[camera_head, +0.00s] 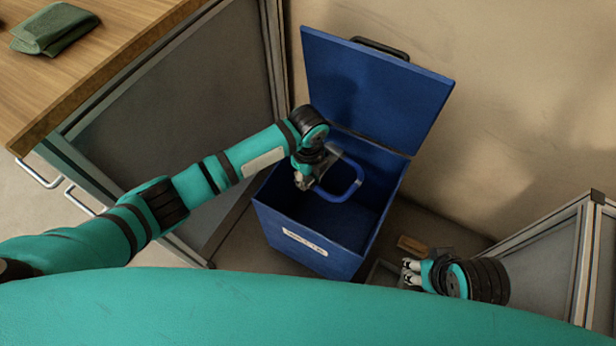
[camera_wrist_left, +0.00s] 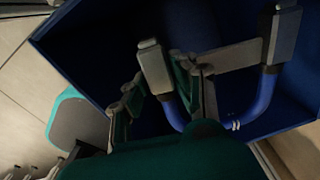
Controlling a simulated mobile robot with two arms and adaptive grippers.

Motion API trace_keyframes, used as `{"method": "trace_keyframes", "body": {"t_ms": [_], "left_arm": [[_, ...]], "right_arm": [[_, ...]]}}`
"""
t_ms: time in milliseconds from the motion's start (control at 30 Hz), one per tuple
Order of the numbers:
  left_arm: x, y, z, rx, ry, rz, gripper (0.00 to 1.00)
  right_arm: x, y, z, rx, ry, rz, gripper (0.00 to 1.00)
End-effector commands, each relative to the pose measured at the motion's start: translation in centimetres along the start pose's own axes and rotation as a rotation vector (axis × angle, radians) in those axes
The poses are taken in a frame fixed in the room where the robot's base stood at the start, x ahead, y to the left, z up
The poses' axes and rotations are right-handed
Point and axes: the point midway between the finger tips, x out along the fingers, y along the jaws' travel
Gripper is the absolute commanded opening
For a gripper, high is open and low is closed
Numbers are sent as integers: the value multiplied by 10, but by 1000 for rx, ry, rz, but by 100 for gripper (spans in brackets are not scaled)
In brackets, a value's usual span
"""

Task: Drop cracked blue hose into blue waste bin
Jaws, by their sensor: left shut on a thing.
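The blue hose (camera_head: 347,191) is a U-shaped loop hanging in the mouth of the blue waste bin (camera_head: 305,248). My left gripper (camera_head: 303,180) is shut on the hose near its upper end, inside the bin's opening. In the left wrist view the hose (camera_wrist_left: 262,100) curves below grey end pieces, with the dark blue bin interior (camera_wrist_left: 210,25) behind it. The bin's lid (camera_head: 375,85) stands open, leaning back. My right gripper (camera_head: 411,271) is low, right of the bin, with no object visible in it; its finger spacing is unclear.
A wooden worktop (camera_head: 110,60) with a folded green cloth (camera_head: 53,28) is at the upper left, above a grey cabinet. A beige wall (camera_head: 500,110) is behind the bin. A grey framed panel (camera_head: 545,265) stands at the right. A small brown block (camera_head: 412,245) lies near my right gripper.

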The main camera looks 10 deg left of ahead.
Motion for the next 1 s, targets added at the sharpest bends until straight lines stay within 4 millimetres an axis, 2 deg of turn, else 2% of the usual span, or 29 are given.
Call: {"method": "trace_keyframes", "body": {"t_ms": [367,400,600,867,1000], "left_arm": [[1,0,0,0,0,-1,0],[1,0,0,0,0,-1,28],[2,0,0,0,0,-1,52],[1,0,0,0,0,0,52],[-10,-1,0,1,1,-4,52]], "right_arm": [[-6,0,1,0,2,1,36],[-6,0,1,0,2,1,36],[-5,0,1,0,2,1,36],[-5,0,0,1,3,1,36],[-5,0,0,1,3,1,36]]}}
